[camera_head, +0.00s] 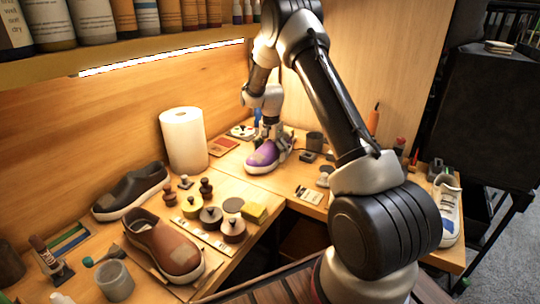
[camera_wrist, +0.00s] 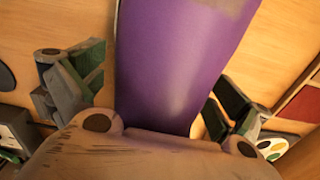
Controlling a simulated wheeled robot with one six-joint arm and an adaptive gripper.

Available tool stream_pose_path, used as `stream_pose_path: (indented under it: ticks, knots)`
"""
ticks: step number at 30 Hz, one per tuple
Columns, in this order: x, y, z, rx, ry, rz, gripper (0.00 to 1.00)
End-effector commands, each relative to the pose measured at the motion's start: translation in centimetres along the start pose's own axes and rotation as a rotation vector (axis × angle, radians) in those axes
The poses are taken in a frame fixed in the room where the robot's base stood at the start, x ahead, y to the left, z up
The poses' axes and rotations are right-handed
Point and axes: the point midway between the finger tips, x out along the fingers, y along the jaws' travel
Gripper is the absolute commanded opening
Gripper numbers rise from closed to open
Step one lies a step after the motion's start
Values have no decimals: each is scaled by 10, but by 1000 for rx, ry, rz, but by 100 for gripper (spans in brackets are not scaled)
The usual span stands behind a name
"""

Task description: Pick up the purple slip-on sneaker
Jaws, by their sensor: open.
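The purple slip-on sneaker (camera_head: 264,157) with a pale sole stands on the wooden bench, near its middle. My gripper (camera_head: 270,133) is right above and behind it, pointing down. In the wrist view the purple upper (camera_wrist: 180,75) fills the middle, with a greyish patch at its top edge. The fingers of my gripper (camera_wrist: 155,95) are open, one on each side of the sneaker. Small gaps of bench show beside the shoe, and I cannot tell whether either finger touches it. The sneaker's far end is partly hidden by my gripper.
A white paper roll (camera_head: 184,141) stands left of the sneaker. A black shoe (camera_head: 131,190), a brown shoe (camera_head: 164,246) and several brushes and tins (camera_head: 233,227) lie left and in front. A white sneaker (camera_head: 446,207) is at the far right.

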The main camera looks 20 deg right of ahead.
Motion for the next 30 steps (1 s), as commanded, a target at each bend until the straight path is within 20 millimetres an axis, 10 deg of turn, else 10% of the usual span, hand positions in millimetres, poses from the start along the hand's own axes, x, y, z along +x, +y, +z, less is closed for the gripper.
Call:
stream_pose_path:
  ticks: [3, 11, 20, 30]
  knots:
    - [0, 0, 0, 0, 0, 0, 96]
    - [0, 0, 0, 0, 0, 1, 50]
    - [-6, 0, 0, 0, 0, -1, 50]
    - [-72, -1, -1, 0, 3, -3, 50]
